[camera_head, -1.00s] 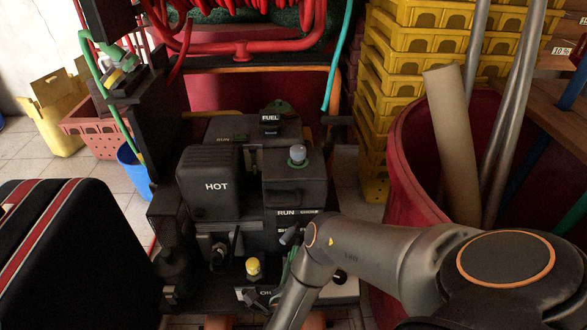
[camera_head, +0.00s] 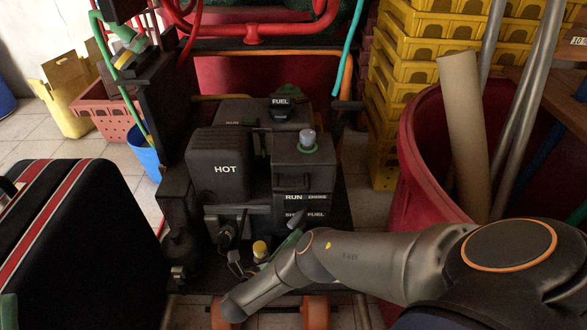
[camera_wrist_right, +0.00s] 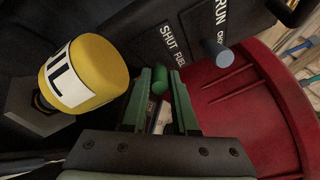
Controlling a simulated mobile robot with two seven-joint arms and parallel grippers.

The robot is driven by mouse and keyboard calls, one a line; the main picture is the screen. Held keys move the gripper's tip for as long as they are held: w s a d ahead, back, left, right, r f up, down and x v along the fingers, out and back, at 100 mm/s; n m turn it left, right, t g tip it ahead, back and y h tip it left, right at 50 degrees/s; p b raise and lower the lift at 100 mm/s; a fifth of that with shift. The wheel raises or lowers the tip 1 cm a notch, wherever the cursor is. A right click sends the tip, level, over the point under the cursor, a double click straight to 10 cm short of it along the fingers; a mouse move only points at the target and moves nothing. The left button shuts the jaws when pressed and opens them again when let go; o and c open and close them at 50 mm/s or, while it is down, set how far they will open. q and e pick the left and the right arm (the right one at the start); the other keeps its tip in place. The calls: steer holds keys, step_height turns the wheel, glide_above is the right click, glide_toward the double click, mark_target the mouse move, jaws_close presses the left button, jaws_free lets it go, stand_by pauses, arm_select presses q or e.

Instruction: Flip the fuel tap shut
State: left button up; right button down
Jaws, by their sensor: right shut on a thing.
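The engine set (camera_head: 225,165) stands in the middle of the head view, with FUEL, HOT and RUN labels. A SHUT FUEL label (camera_head: 305,214) is on its front. In the right wrist view, a small green round-ended lever (camera_wrist_right: 160,80), seemingly the fuel tap, is between the fingertips of my right gripper (camera_wrist_right: 159,92), which is shut on it. The SHUT FUEL label (camera_wrist_right: 174,45) is just beyond it. In the head view my right forearm (camera_head: 265,290) hides most of the gripper, and the lever's exact angle cannot be told.
A yellow OIL cap (camera_wrist_right: 88,75) is close left of the fingers, and a grey switch (camera_wrist_right: 217,53) is ahead right. A red barrel (camera_head: 425,165) holding poles stands right of the engine. A black case (camera_head: 110,230) is at the left. Yellow crates (camera_head: 410,60) are stacked behind.

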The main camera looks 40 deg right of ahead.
steer(key=shift+w+r, duration=0.1)
steer(key=shift+w, duration=0.05)
steer(key=c, duration=1)
jaws_free()
